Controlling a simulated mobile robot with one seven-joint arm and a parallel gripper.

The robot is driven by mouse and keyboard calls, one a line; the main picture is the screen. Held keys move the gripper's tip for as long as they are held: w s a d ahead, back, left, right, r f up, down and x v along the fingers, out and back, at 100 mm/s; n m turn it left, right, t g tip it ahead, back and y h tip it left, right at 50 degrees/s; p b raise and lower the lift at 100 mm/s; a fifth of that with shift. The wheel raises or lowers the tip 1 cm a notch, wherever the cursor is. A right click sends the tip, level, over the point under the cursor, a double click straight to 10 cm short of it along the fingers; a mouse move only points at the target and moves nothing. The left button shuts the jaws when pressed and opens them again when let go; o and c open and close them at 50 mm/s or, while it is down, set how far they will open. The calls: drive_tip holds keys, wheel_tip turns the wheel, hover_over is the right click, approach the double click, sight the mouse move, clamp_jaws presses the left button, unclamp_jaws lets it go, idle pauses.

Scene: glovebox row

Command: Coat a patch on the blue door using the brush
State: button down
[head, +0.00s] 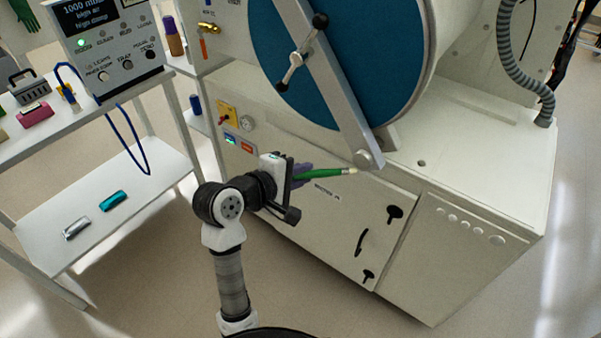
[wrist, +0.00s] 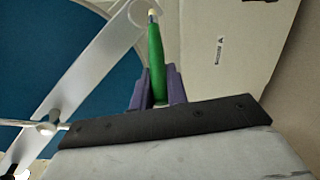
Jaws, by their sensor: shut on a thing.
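The blue door (head: 285,75) is a large round disc on the glovebox, crossed by a diagonal metal bar (head: 335,95) with a handle. It fills the left of the wrist view (wrist: 100,75). My gripper (head: 300,173) is shut on the green brush (head: 322,173), which has a pale tip. The brush points to the right in the head view, below the door and near the lower end of the bar. In the wrist view the brush (wrist: 156,60) stands between the purple fingers (wrist: 157,88), its tip overlapping the bar's rounded end. Whether the tip touches anything cannot be told.
The white glovebox cabinet (head: 330,225) with black latches stands behind and right of my gripper. A white cart (head: 130,195) at left bears a control box (head: 105,45), a pink block (head: 36,114) and small cylinders. A ribbed hose (head: 515,60) hangs at right.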

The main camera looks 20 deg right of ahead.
drive_tip(key=shift+w+d+b, duration=0.3)
drive_tip(key=shift+w+d, duration=0.25)
drive_tip(key=shift+d, duration=0.1)
idle(0.4)
